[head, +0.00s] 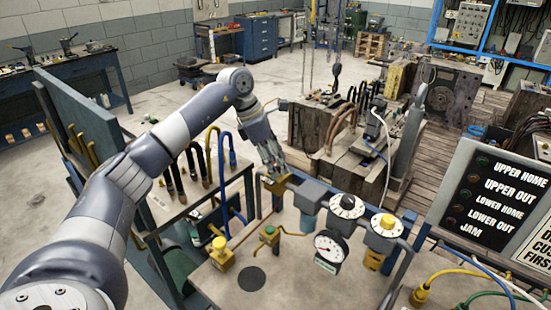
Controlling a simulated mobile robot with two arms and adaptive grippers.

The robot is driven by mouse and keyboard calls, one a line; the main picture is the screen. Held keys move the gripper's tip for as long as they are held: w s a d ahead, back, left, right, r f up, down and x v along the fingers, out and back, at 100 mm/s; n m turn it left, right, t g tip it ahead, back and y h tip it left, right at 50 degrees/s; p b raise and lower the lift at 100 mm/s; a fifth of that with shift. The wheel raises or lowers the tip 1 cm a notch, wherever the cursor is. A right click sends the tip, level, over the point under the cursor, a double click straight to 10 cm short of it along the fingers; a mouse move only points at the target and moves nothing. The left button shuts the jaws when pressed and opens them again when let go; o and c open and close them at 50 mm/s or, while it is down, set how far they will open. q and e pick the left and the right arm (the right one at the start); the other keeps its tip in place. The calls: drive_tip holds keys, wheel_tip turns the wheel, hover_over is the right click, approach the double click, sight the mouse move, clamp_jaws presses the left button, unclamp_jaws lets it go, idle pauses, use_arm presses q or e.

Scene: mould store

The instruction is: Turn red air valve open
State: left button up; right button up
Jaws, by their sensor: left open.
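My left arm reaches in from the left, and its gripper (273,165) points down at a brass valve body (276,185) at the left end of the air line. The gripper is open, with its fingertips just above or around the top of this body; I cannot tell if they touch. No red handle shows clearly; the fingers cover the top of the brass body. To its right on the same line are a regulator with a black and white dial (347,206), a second one with a yellow knob (387,223), and a round gauge (329,250). My right gripper is not in view.
A yellow fitting (220,251) and a green-handled brass valve (269,235) stand on the bench top (300,282). A sign panel (497,200) and yellow and green hoses are at the right. Upright hoses (205,165) stand close left of the gripper.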

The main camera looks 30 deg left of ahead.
use_arm(q)
drive_tip(key=shift+c, duration=0.5)
drive_tip(key=c, duration=0.9)
drive_tip(key=shift+c, duration=0.3)
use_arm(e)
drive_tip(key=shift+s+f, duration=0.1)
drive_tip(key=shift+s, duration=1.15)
